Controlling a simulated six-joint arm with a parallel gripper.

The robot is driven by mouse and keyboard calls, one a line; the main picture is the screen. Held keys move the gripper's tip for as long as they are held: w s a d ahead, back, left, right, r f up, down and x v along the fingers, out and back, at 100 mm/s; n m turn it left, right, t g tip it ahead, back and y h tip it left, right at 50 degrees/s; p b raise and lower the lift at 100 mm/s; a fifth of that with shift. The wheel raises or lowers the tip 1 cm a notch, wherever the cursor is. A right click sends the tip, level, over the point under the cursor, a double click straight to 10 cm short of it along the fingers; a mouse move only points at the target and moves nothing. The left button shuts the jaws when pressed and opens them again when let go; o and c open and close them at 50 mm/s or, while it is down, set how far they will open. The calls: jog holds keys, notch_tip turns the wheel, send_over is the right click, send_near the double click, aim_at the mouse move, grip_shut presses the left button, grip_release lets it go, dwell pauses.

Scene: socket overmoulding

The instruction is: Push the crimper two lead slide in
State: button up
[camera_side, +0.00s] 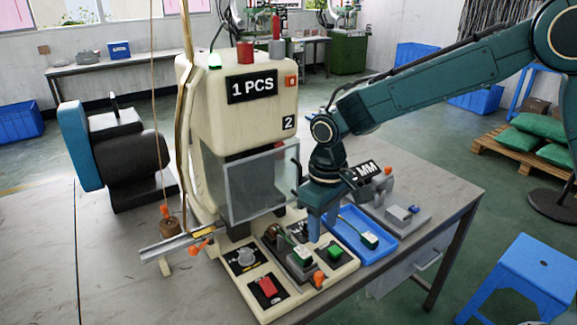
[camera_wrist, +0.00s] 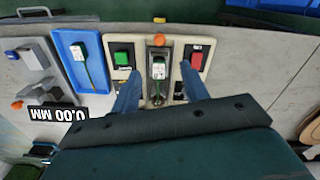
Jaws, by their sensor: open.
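Crimper two (camera_side: 237,120) is a cream machine with a "1 PCS" display and a "2" label. Its lead slide (camera_side: 299,273) lies on the base plate between the red and green buttons, with an orange knob (camera_side: 319,279) at its front end. A white socket with a green lead (camera_wrist: 158,70) sits on the slide; the knob also shows in the wrist view (camera_wrist: 157,40). My gripper (camera_side: 314,236) is open above the slide. In the wrist view its two blue fingers (camera_wrist: 158,78) appear on either side of the slide, and no contact is clear.
A blue tray (camera_side: 390,245) holding another socket with a green lead is beside the base plate. A gauge with an MM display (camera_side: 367,172) stands behind it. The red button (camera_side: 267,287) and green button (camera_side: 334,251) flank the slide. A clear guard (camera_side: 262,185) covers the press front.

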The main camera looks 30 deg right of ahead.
aim_at(319, 273)
jog(key=shift+f, duration=6.85)
jog(key=shift+c, duration=0.3)
grip_shut()
